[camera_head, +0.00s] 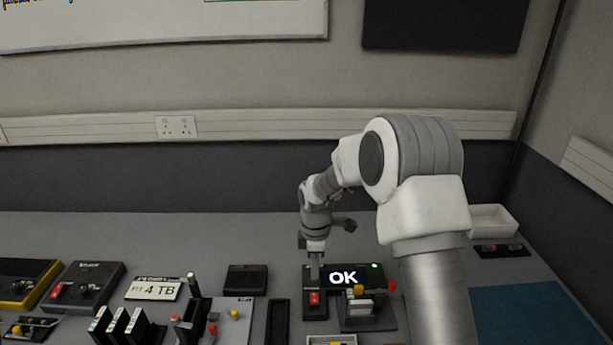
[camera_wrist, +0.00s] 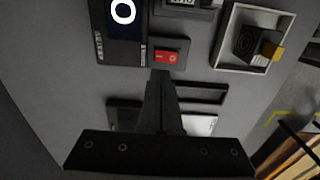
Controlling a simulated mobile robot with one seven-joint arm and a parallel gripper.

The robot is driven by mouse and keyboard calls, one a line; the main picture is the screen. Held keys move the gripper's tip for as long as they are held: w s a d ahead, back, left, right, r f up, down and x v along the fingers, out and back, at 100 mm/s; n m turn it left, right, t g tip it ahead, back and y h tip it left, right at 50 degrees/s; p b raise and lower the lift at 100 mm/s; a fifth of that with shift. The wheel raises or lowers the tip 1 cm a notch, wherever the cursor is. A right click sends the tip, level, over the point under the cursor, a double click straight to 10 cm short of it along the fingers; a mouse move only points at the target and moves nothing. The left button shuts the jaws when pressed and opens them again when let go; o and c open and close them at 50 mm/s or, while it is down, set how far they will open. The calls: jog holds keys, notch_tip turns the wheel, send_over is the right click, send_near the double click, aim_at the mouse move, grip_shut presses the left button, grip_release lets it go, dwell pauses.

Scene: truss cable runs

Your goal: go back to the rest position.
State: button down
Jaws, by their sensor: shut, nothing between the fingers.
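My gripper (camera_head: 314,272) points down over the bench, just above a dark switch box with a red rocker switch (camera_head: 314,298). In the wrist view my gripper (camera_wrist: 161,76) has its fingers together with nothing between them. The fingertips lie close to the lower edge of the red switch (camera_wrist: 165,57) in that view; whether they touch it I cannot tell. A black display (camera_head: 343,277) beside the switch box reads "OK" with a green light lit. My arm reaches in from the right and hides part of the bench behind it.
A "FIT 4 TB" sign (camera_head: 153,290) and dark upright modules (camera_head: 118,325) stand at the left. A white tray (camera_head: 492,220) is at the back right, a blue mat (camera_head: 532,312) at the front right. The wall closes off the back. In the wrist view a square frame (camera_wrist: 222,40) holds a dark block.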

jog(key=s+d+r+m+t, duration=0.1)
jog(key=s+d+r+m, duration=0.2)
jog(key=r, duration=0.4)
jog(key=s+d+r+m+t, duration=0.1)
jog(key=s+d+r+m, duration=0.2)
jog(key=r, duration=0.4)
jog(key=s+d+r+m+t, duration=0.1)
jog(key=s+r+m, duration=0.1)
jog(key=s+r, duration=0.4)
jog(key=s+d+r+m+t, duration=0.1)
jog(key=s+d+r+m, duration=0.1)
jog(key=s+m, duration=0.3)
jog(key=s+d+r+m+t, duration=0.1)
jog(key=s+m, duration=0.4)
jog(key=s, duration=0.7)
notch_tip(320, 180, up, 3)
jog(key=shift+s+d+f+t, duration=0.2)
jog(key=shift+d+t, duration=0.1)
jog(key=shift+d, duration=0.15)
